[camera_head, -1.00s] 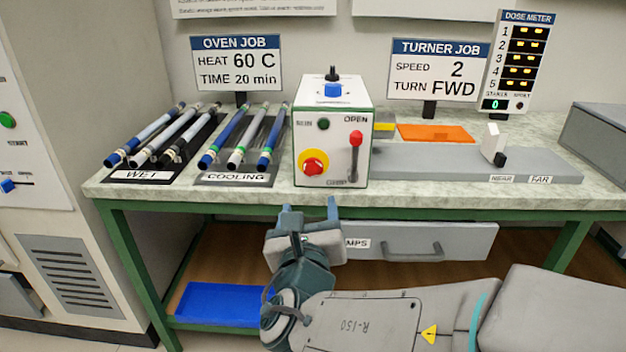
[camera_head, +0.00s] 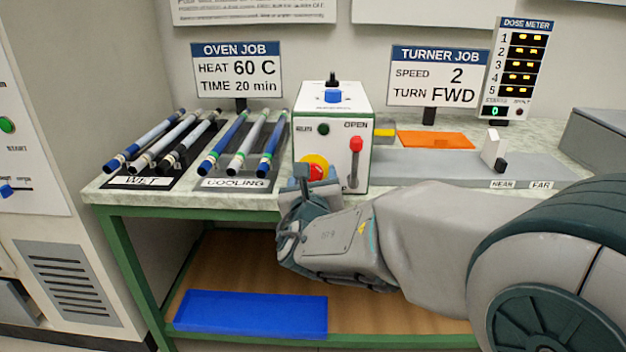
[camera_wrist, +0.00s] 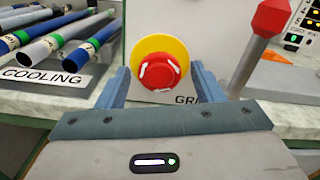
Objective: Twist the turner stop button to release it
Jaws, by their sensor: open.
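The turner stop button is a red knob (camera_wrist: 160,71) with white arrow marks on a yellow disc (camera_wrist: 178,46), on the front of the white control box (camera_head: 308,120). In the head view the red knob (camera_head: 317,171) shows only in part behind my gripper. My gripper (camera_wrist: 160,80) is open, with one blue-grey finger on each side of the knob in the wrist view. The knob appears centred between the fingers. I cannot tell whether either finger touches it. In the head view my gripper (camera_head: 303,174) is right in front of the box's lower left.
A red-handled lever (camera_head: 355,145) stands out right of the button, close to my gripper. Rods lie on the cooling rack (camera_head: 235,184) and wet rack (camera_head: 138,183) to the left. A blue tray (camera_head: 250,313) sits on the lower shelf.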

